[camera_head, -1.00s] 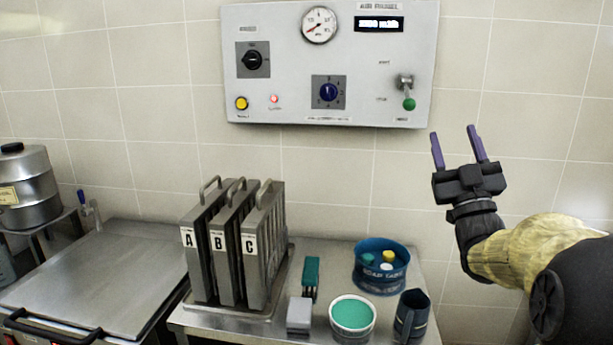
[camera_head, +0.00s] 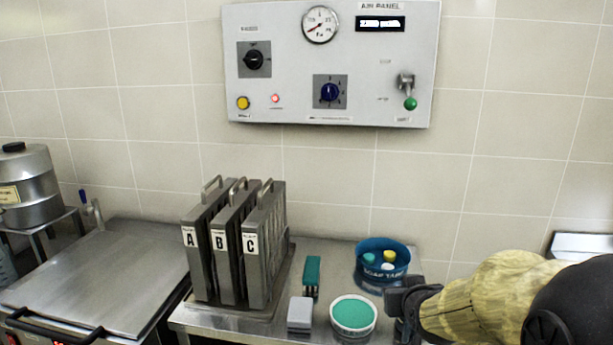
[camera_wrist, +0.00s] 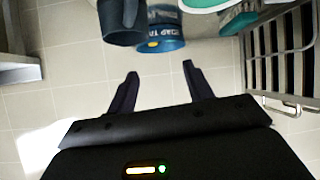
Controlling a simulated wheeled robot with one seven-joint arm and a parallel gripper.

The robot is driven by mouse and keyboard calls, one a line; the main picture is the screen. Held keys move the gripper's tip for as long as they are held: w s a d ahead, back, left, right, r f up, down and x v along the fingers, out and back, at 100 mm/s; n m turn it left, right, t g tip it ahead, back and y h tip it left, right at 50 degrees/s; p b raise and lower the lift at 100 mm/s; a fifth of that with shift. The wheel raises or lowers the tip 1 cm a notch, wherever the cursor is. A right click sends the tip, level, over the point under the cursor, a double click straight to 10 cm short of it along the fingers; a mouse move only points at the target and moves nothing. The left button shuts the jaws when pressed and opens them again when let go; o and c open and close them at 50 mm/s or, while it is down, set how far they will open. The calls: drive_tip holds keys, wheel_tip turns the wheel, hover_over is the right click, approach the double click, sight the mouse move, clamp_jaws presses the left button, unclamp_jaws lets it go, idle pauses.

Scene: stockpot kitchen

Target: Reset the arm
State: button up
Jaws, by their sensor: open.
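My gripper shows in the wrist view (camera_wrist: 160,92) with its two dark fingers spread wide and nothing between them. In the head view my arm reaches in from the right edge, and the dark wrist end (camera_head: 408,300) is low beside the bench's right end. The fingers are not clearly visible there. The wrist end covers most of the dark blue cup, which shows in the wrist view (camera_wrist: 122,20). The blue soap tabs tub (camera_head: 383,278) stands just behind and left of the wrist.
A bowl of green material (camera_head: 353,314), a grey block (camera_head: 300,313) and a green brush (camera_head: 312,272) are on the bench. Racked metal plates A, B, C (camera_head: 232,245) stand left. The air panel (camera_head: 330,65) hangs on the wall.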

drive_tip(key=s+a+f+g+y, duration=0.1)
drive_tip(key=s+a+f+g, duration=0.2)
drive_tip(key=s+f+g, duration=0.45)
drive_tip(key=s+a+f+g, duration=0.2)
drive_tip(key=s+f, duration=0.3)
drive_tip(key=s, duration=0.5)
wheel_tip(320, 180, down, 10)
drive_tip(key=r+b, duration=0.1)
drive_tip(key=b, duration=0.9)
wheel_tip(320, 180, up, 26)
drive_tip(key=p, duration=2.6)
drive_tip(key=shift+f, duration=0.15)
